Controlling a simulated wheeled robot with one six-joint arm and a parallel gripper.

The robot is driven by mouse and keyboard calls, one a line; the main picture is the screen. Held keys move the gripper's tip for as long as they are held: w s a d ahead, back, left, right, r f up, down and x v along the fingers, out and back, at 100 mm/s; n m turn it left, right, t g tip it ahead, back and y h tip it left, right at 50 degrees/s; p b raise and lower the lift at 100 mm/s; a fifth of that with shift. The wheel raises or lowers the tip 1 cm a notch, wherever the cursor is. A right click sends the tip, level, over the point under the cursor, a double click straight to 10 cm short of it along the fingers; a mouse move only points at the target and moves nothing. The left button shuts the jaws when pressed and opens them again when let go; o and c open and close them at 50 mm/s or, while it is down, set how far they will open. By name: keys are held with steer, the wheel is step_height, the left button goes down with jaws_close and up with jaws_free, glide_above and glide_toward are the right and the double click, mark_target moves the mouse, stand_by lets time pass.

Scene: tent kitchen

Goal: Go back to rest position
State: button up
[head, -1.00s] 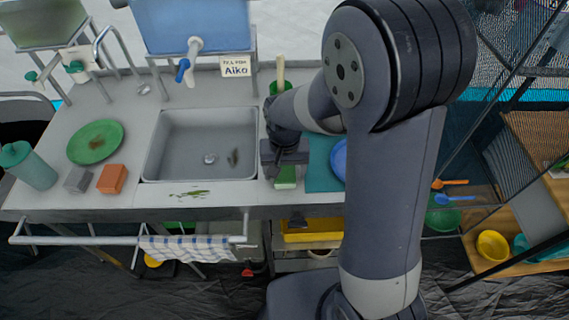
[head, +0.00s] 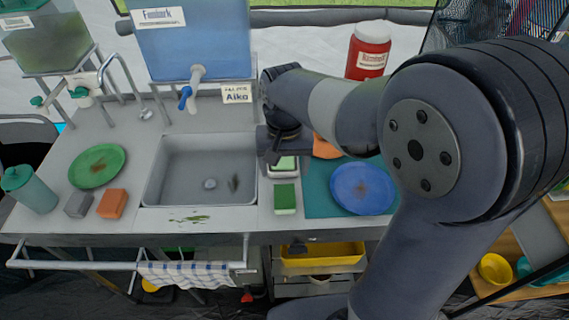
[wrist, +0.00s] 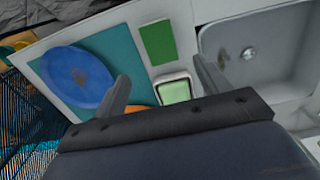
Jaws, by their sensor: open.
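My gripper (head: 277,160) hangs over the counter just right of the sink (head: 205,160). Its jaws are open and empty; in the wrist view, the two fingers of my gripper (wrist: 160,69) stand wide apart. A green sponge (head: 285,198) lies flat on the counter in front of the gripper, clear of it; the sponge also shows in the wrist view (wrist: 157,43). A small container with green contents (wrist: 174,90) shows between the fingers in the wrist view. My arm hides part of the counter's right side in the head view.
A blue plate with a brown stain (head: 362,188) lies on a teal mat (head: 316,200). A water tank with a tap (head: 195,45) stands behind the sink. A green plate (head: 97,166) is at left.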

mark_target(285, 196)
step_height(285, 196, down, 12)
steer(key=shift+f, duration=0.1)
steer(key=shift+r, duration=1.05)
